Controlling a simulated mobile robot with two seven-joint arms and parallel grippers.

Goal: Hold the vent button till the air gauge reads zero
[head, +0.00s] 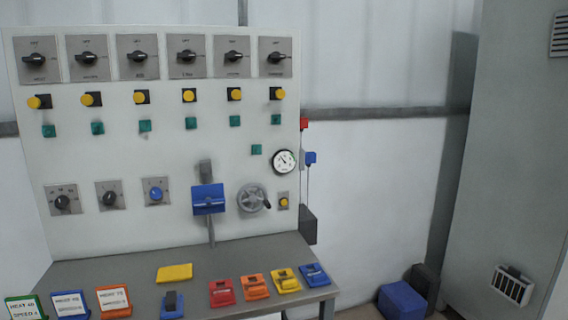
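A round white air gauge (284,161) is on the right side of the upright panel. Its dark needle shows, but the numbers are too small to read. A small yellow button (284,203) on a grey plate is below the gauge. A round blue button or knob (155,194) is on a grey plate further left. No label is legible, so I cannot tell which one is the vent button. Neither of my grippers is in view, and nothing touches the buttons or the gauge.
A grey handwheel (252,198) and a blue block (208,199) on a vertical bar sit left of the yellow button. Several coloured tags and holders lie on the grey bench (120,268).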

